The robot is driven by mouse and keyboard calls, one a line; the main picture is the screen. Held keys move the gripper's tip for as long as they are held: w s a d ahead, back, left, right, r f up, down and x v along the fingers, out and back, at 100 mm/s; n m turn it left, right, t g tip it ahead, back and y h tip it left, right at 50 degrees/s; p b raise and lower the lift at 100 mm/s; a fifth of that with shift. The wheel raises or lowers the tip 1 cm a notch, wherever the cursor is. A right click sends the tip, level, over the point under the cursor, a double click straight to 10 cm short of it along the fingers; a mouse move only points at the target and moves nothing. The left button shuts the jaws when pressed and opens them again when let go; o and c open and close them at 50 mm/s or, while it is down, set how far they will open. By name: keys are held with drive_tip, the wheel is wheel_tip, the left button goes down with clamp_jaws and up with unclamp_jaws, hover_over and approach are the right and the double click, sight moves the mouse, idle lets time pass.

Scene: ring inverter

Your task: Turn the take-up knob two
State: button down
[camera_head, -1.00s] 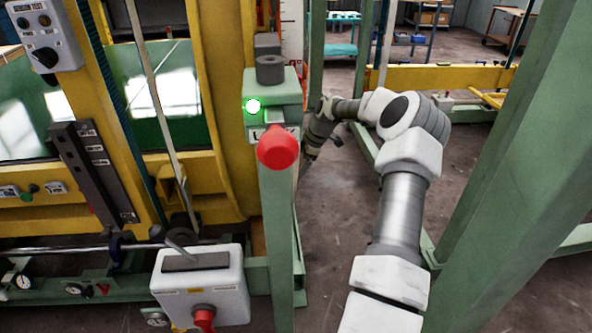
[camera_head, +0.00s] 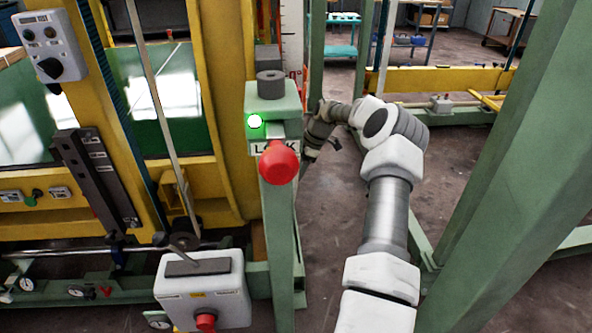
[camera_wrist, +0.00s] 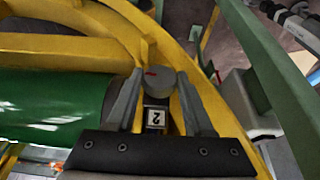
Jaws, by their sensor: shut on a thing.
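The take-up knob two (camera_wrist: 158,79) is a grey round knob with a red mark in the wrist view. A label reading "2" (camera_wrist: 155,118) shows just below it, between the fingers. My gripper (camera_wrist: 160,88) has one finger on each side of the knob and is shut on it. In the head view my gripper and this knob are hidden behind the green post; only my arm shows to its right.
The green post (camera_head: 279,235) carries a lit green lamp (camera_head: 254,121) and a red knob (camera_head: 279,162) close to my arm. A yellow curved frame (camera_wrist: 215,120) and green roller (camera_wrist: 50,105) surround the grip. Open floor (camera_head: 335,240) lies right of the post.

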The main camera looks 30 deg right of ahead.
drive_tip(key=shift+w+d+g+y+p, duration=0.2)
drive_tip(key=shift+g+y+p, duration=0.2)
drive_tip(key=shift+g, duration=0.3)
drive_tip(key=shift+f, duration=0.15)
drive_tip(key=shift+m+g+y+b, duration=0.3)
drive_tip(key=shift+g+b, duration=0.25)
drive_tip(key=shift+g, duration=0.05)
drive_tip(key=shift+c, duration=1.4)
unclamp_jaws()
drive_tip(key=shift+a, duration=0.1)
